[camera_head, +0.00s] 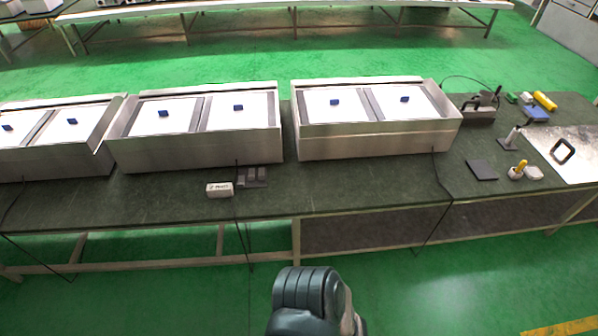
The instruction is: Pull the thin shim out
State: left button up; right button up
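I cannot make out a thin shim for certain in the head view. Metal heating units stand on the long dark green bench (340,200): a right unit (380,140), a middle unit (200,152) and a left unit (60,160) cut off by the picture edge. Each has white top panels with small blue pieces on them, such as the blue piece (335,102) on the right unit. Neither of my grippers shows. Only a dark rounded part of my own arm is at the bottom centre, well in front of the bench and touching nothing.
A white box (219,189) and a dark grey block (252,178) lie before the middle unit. A flat dark plate (482,170), a small pot (517,171) and a yellow roll (545,101) are at the right. Black cables hang over the front edge. Green floor is clear in front.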

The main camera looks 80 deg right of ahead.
aim_at(262, 171)
jog(key=z, duration=2.3)
jog(key=i+j, duration=0.15)
jog(key=i, duration=0.65)
